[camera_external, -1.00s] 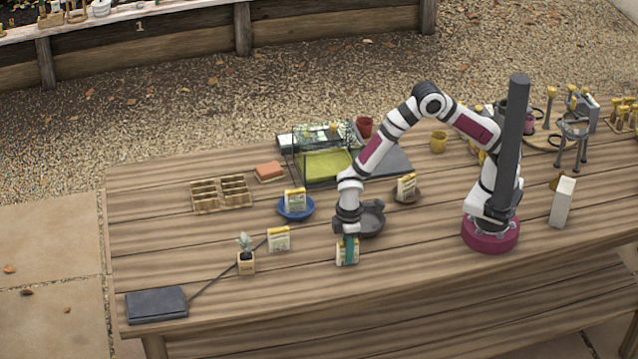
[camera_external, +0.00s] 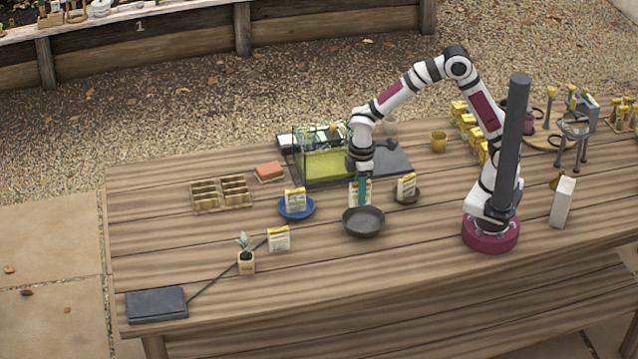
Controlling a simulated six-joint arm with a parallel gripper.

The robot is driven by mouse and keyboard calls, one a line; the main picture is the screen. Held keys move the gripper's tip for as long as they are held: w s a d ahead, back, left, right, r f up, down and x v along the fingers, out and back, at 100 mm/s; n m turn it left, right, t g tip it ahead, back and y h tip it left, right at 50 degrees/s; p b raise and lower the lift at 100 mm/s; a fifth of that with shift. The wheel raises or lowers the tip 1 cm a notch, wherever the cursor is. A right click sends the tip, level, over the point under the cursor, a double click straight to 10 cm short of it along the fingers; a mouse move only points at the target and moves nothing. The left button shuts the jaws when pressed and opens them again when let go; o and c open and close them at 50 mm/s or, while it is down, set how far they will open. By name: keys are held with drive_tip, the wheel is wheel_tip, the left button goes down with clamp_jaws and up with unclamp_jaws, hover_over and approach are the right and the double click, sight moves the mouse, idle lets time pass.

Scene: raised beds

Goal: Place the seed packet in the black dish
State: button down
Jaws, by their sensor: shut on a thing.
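My gripper (camera_external: 362,192) is shut on a seed packet (camera_external: 354,195), white with a yellow top, and holds it upright. The round black dish (camera_external: 363,229) sits on the table, and the packet's lower edge shows at the dish's far rim. The packet appears raised, but I cannot tell its exact height or whether it is directly over the dish. The dish looks empty. Similar packets stand in a blue dish (camera_external: 296,213), in a brown dish (camera_external: 408,198) and on the bare table, where one packet (camera_external: 279,239) stands at front left.
A small potted plant (camera_external: 246,262) and a dark flat box (camera_external: 156,305) are at front left. A divided seed tray (camera_external: 221,194), an orange block (camera_external: 269,171) and a glass tank (camera_external: 323,166) lie farther back. The table in front of the black dish is clear.

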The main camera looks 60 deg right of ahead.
drive_tip(key=d+r, duration=0.2)
drive_tip(key=d, duration=0.1)
hover_over(363, 227)
wheel_tip(363, 227, down, 11)
drive_tip(key=shift+f, duration=0.1)
drive_tip(key=c, duration=0.7)
unclamp_jaws()
wheel_tip(363, 227, up, 7)
idle(0.5)
